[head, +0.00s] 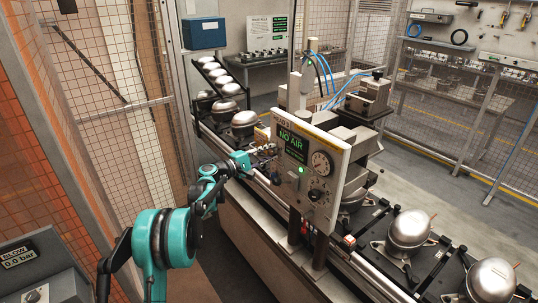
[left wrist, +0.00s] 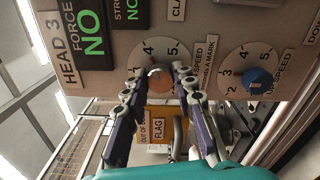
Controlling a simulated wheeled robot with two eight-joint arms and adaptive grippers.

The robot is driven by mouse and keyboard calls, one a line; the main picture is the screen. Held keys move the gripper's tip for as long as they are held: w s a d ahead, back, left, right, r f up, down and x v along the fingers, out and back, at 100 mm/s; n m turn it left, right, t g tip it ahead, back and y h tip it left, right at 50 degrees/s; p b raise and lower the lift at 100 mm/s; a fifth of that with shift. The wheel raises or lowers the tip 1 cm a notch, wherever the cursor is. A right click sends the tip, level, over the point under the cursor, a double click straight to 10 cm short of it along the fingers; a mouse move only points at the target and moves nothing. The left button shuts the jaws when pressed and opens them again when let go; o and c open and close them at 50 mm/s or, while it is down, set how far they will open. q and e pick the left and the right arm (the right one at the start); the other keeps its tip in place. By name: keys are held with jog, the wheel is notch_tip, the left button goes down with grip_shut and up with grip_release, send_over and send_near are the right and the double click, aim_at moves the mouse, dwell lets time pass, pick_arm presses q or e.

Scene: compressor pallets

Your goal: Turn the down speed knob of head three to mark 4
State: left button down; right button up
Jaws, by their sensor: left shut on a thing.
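The head three panel (head: 325,160) shows a green "NO AIR" display in the head view. My left gripper (head: 274,152) is at the panel's left edge. In the left wrist view, its fingertips (left wrist: 158,77) are shut around an orange-brown knob (left wrist: 160,84). That knob's dial (left wrist: 160,50) shows 3, 4 and 5, with a label ending in "SPEED" beside it. A pale mark on the knob faces up-left, towards the 3 and 4 side; its exact reading is unclear. A blue knob (left wrist: 258,80) on a second dial is to the right, apart from the fingers. My right gripper is out of view.
A yellow tag reading "FLAG" (left wrist: 157,138) is below the gripped knob. In the head view, a round gauge (head: 321,163) and a black knob (head: 316,195) are on the panel. Compressors (head: 410,230) stand along the line, and mesh fencing (head: 110,60) is at left.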

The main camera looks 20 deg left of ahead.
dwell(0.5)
pick_arm(q)
jog(key=c, duration=1.2)
grip_release()
jog(key=v, duration=1.2)
